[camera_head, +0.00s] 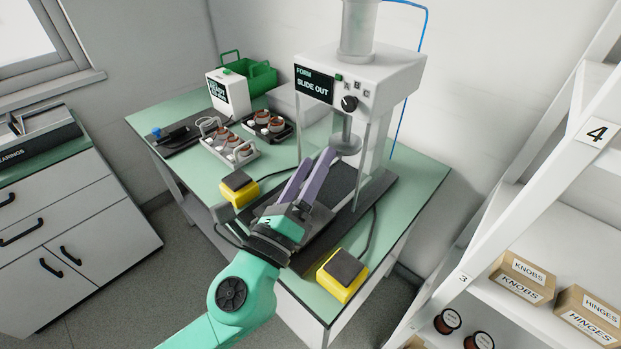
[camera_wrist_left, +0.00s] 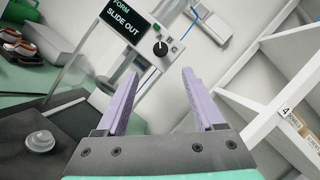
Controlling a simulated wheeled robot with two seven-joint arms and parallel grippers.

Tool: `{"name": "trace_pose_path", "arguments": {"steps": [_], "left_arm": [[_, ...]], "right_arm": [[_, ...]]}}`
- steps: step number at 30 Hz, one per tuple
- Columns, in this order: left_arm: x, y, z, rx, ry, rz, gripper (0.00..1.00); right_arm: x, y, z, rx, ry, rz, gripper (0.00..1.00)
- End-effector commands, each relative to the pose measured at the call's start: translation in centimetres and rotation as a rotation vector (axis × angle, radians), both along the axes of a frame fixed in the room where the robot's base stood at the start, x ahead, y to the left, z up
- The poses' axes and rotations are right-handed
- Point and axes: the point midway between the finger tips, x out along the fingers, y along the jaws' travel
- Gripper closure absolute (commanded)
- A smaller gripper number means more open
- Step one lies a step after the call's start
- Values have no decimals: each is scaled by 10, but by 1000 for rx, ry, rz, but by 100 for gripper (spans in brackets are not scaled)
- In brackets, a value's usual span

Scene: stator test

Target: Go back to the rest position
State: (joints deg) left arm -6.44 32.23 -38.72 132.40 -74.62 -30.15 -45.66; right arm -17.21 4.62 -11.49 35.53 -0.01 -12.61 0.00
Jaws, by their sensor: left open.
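My left gripper (camera_head: 318,170) reaches in from the lower left on a green arm, in front of the press machine (camera_head: 378,72) on the green table (camera_head: 428,182). In the left wrist view my left gripper (camera_wrist_left: 160,85) shows two purple fingers spread apart with nothing between them. The press machine also shows in the left wrist view (camera_wrist_left: 140,15), with a display reading "FORM SLIDE OUT" and a dial. My right gripper is in neither view.
Yellow pedals (camera_head: 238,187) and (camera_head: 343,275) stand on either side of my arm. Trays (camera_head: 230,147) with stators, a white tester box (camera_head: 229,92) and a green crate (camera_head: 262,78) are at the back left. A shelf (camera_head: 560,225) with boxes stands at right.

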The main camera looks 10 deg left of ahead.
Motion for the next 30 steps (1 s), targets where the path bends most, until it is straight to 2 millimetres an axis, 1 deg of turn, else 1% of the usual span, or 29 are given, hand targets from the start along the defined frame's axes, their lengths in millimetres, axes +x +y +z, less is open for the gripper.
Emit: {"name": "trace_pose_path", "arguments": {"steps": [1, 3, 15, 17, 19, 20, 21, 22, 23, 24, 26, 27, 29, 30], "left_arm": [[-4, 1, -3, 1, 0, 0, 30], [-6, 2, -2, 0, -1, 1, 30], [-6, 3, -1, -6, 2, 3, 30], [-2, 11, -2, -49, 29, 21, 30], [9, 35, -10, -186, 116, 80, 30], [15, 51, -17, -276, 173, 120, 30], [23, 76, -32, -420, 266, 187, 30], [27, 97, -47, -542, 343, 247, 30], [29, 117, -66, -669, 423, 311, 30], [27, 140, -93, -831, 524, 398, 30], [17, 166, -132, -1044, 657, 522, 30], [8, 178, -156, -1166, 732, 599, 30], [-9, 189, -189, -1325, 836, 708, 30], [-21, 194, -208, -1419, 896, 778, 30]], "right_arm": [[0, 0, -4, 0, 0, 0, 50], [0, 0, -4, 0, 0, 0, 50], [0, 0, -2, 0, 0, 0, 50], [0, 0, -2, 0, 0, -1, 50], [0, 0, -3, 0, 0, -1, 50], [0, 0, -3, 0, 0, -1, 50], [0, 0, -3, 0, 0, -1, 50], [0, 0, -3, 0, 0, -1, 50], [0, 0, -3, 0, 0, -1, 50], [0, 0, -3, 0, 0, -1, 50], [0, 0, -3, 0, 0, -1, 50], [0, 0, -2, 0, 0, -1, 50], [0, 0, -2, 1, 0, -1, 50], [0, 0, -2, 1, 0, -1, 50]]}}
